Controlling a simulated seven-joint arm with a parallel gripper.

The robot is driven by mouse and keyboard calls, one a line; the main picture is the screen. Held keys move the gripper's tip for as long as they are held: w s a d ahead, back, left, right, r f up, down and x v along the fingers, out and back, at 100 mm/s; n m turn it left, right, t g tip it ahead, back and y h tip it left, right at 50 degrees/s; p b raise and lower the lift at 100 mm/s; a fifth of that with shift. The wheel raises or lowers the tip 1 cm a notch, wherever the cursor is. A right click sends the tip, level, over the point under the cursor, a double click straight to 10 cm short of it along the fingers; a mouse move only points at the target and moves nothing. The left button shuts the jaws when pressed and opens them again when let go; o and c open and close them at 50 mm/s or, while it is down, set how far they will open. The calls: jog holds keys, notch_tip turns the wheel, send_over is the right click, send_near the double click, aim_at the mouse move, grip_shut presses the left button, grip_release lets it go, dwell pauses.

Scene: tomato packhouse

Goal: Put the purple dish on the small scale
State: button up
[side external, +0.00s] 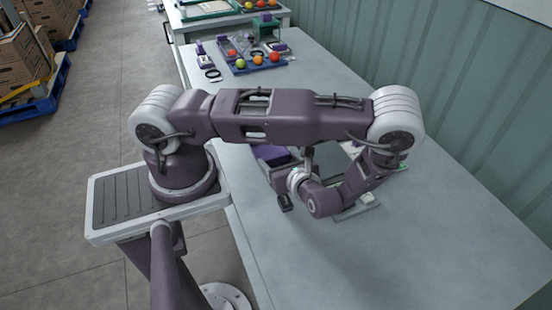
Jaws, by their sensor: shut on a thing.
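My gripper (286,202) is low over the near table, below the pale wrist ring, and small and dark in this view. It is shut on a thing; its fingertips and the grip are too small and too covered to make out. A purple surface (270,154) shows just behind my wrist, partly covered by my arm; I take it for the purple dish but cannot see its full shape. A flat grey piece with a pale block (367,199) lies under my forearm, mostly covered. I cannot tell whether it is the small scale.
The grey table (430,245) is clear at the front and right. Further back a blue tray (258,66) holds several tomatoes, with a black ring (213,74) beside it. A ribbed green wall (440,75) bounds the right side. Boxes (22,58) stand on a pallet at left.

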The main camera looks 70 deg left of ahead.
notch_tip(320, 180, up, 9)
jog(key=w+d+r+m+t, duration=0.4)
jog(key=w+d+r+t, duration=0.1)
jog(key=w+d, duration=0.45)
jog(key=shift+m+h, duration=0.3)
jog(key=shift+h, duration=0.1)
jog(key=f, duration=0.3)
jog(key=d+f, duration=0.1)
jog(key=f, duration=0.5)
jog(key=shift+d+f, duration=0.3)
jog(key=shift+f, duration=0.1)
jog(key=shift+f, duration=0.15)
jog(key=o, duration=1.3)
jog(key=shift+o, duration=0.2)
